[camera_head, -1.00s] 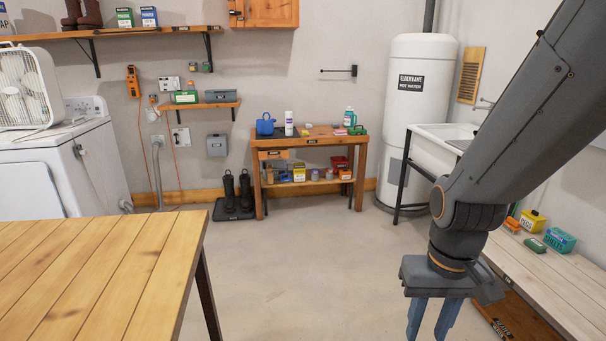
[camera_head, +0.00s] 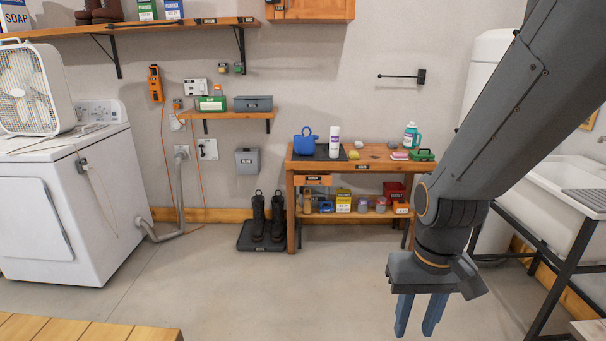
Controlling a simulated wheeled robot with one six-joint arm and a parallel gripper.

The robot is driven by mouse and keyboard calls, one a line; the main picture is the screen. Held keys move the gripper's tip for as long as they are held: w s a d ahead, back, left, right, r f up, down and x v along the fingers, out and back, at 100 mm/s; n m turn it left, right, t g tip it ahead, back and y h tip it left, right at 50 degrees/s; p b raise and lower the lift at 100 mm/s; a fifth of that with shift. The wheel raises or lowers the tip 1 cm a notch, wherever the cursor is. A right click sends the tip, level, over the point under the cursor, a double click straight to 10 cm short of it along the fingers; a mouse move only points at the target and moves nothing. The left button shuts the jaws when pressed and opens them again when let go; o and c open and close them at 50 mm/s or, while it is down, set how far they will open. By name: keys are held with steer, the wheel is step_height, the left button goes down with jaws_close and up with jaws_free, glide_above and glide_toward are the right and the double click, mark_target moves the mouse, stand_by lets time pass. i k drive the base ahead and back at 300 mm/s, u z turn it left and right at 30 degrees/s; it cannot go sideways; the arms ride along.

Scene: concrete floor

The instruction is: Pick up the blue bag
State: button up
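A small blue bag (camera_head: 306,145) with a handle stands on the left part of the wooden workbench (camera_head: 363,167) against the back wall. It stands on or beside a dark mat, just left of a white spray can (camera_head: 334,141). My gripper (camera_head: 420,316) hangs in the lower right, pointing down, in front of the workbench and well short of the bag. Its two blue fingers are apart with nothing visible between them; the tips are near the bottom of the view.
A wooden table (camera_head: 85,328) edge shows at the lower left. A white washer (camera_head: 70,190) stands left, and a sink (camera_head: 560,200) on a dark frame stands right. Black boots (camera_head: 267,218) on a tray sit left of the workbench. The concrete floor between is clear.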

mark_target(304, 146)
steer(key=u, duration=0.15)
steer(key=i, duration=1.75)
steer(key=u, duration=0.3)
steer(key=i, duration=2.5)
steer(key=u, duration=0.1)
